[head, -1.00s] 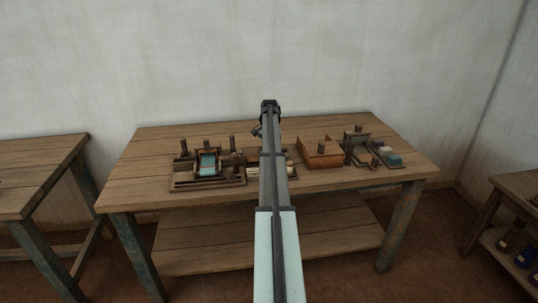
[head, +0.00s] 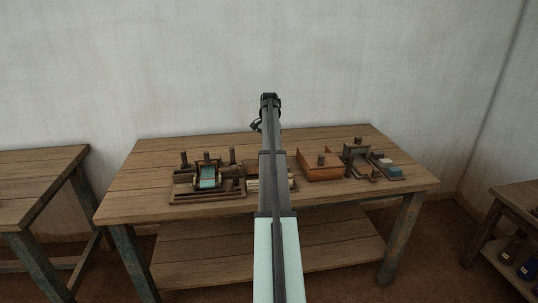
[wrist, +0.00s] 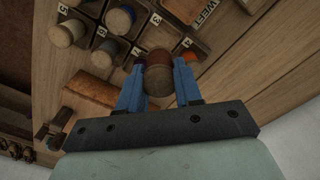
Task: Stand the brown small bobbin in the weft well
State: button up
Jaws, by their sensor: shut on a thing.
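My gripper (wrist: 158,80) has blue fingers and is shut on a brown small bobbin (wrist: 159,66) in the wrist view. The bobbin is seen end-on between the fingers, above the bench. A wooden block lettered WEFT (wrist: 207,12) is at the top of the wrist view, ahead and to the right of the bobbin. The opening of the weft well cannot be made out clearly. In the head view my arm hides the gripper and the held bobbin.
A numbered rack (wrist: 125,45) holds several bobbins, including a blue-topped one (wrist: 120,18) and a tan one (wrist: 67,33), left of the fingers. An orange piece (wrist: 189,57) is close by the right finger. The head view shows a small loom (head: 207,178) and an orange-brown box (head: 320,168).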

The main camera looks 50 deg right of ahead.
jog(key=shift+w+a+r, duration=0.1)
jog(key=shift+w+r, duration=0.05)
jog(key=shift+r, duration=0.35)
jog(key=w+a, duration=0.5)
notch_tip(320, 180, down, 5)
jog(key=shift+s+a+r, duration=0.1)
jog(key=shift+a+r, duration=0.05)
jog(key=shift+f, duration=2.2)
jog(key=shift+f, duration=0.1)
jog(key=o, duration=1)
notch_tip(320, 180, up, 12)
jog(key=shift+r, duration=0.1)
